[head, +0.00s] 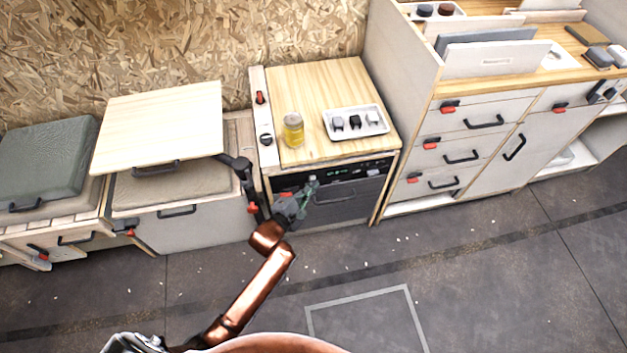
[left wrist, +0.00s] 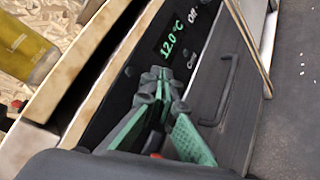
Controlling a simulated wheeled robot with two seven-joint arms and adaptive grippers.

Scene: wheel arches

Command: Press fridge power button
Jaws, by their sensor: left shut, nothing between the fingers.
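The fridge (head: 345,202) is built in under a wooden counter, with a dark door and a handle. Its black control panel (head: 372,166) runs along the top of the front. In the left wrist view the panel's display (left wrist: 172,47) reads 12.0 °C in green, with "Off" and a word like "Cool" beside it. A small round spot (left wrist: 128,71) on the panel is near my fingertips; I cannot tell if it is the power button. My left gripper (head: 312,181) is shut and empty, its tips in front of the panel. Contact cannot be told. My right gripper is out of view.
Drawers (head: 470,125) stand at the right. The floor in front is clear.

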